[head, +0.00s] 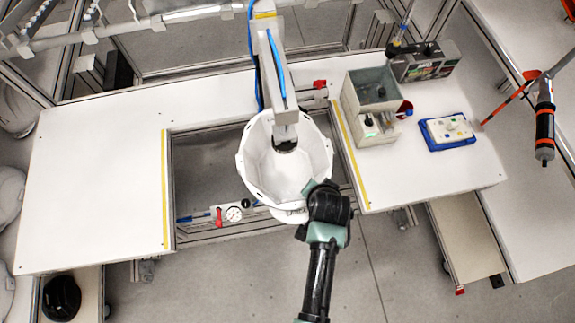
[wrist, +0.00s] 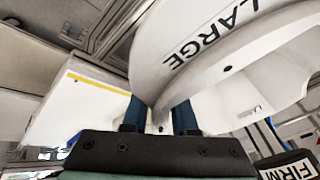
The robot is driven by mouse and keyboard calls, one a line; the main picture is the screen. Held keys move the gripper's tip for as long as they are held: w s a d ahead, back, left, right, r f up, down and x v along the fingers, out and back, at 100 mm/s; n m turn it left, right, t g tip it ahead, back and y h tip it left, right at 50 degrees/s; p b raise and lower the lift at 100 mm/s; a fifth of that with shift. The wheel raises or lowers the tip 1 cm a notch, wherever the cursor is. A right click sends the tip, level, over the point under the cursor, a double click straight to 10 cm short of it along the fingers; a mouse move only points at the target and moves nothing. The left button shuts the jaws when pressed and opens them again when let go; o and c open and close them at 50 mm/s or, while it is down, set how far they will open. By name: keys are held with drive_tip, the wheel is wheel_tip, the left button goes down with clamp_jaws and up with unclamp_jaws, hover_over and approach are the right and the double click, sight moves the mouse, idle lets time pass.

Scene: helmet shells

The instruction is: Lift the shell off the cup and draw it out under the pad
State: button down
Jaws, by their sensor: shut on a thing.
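The white helmet shell (head: 262,172) sits hollow side up over the gap between the two bench tops, and the wrist view shows its wall marked "LARGE" (wrist: 215,40). My gripper (head: 309,190) is at the shell's front right rim. In the wrist view its two blue fingers (wrist: 158,116) are shut on the shell's edge, one on each side. The dark pad (head: 285,145), at the end of a grey press arm, points down into the shell's opening. The cup is hidden, so I cannot tell whether the shell touches it.
Yellow strips edge the left bench (head: 90,180) and the right bench (head: 420,170). A gauge (head: 233,213) sits on the front rail. A grey bin (head: 372,92) and a blue tray (head: 447,145) stand at right. A "FIRM" label (wrist: 288,170) shows in the wrist view. The left bench is clear.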

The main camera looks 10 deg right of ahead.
drive_tip(key=shift+r, duration=0.15)
drive_tip(key=shift+r+p, duration=0.85)
drive_tip(key=shift+p, duration=0.1)
drive_tip(key=shift+w, duration=0.1)
drive_tip(key=shift+a+r+p, duration=0.2)
drive_tip(key=shift+r+p, duration=0.8)
drive_tip(key=shift+f, duration=0.1)
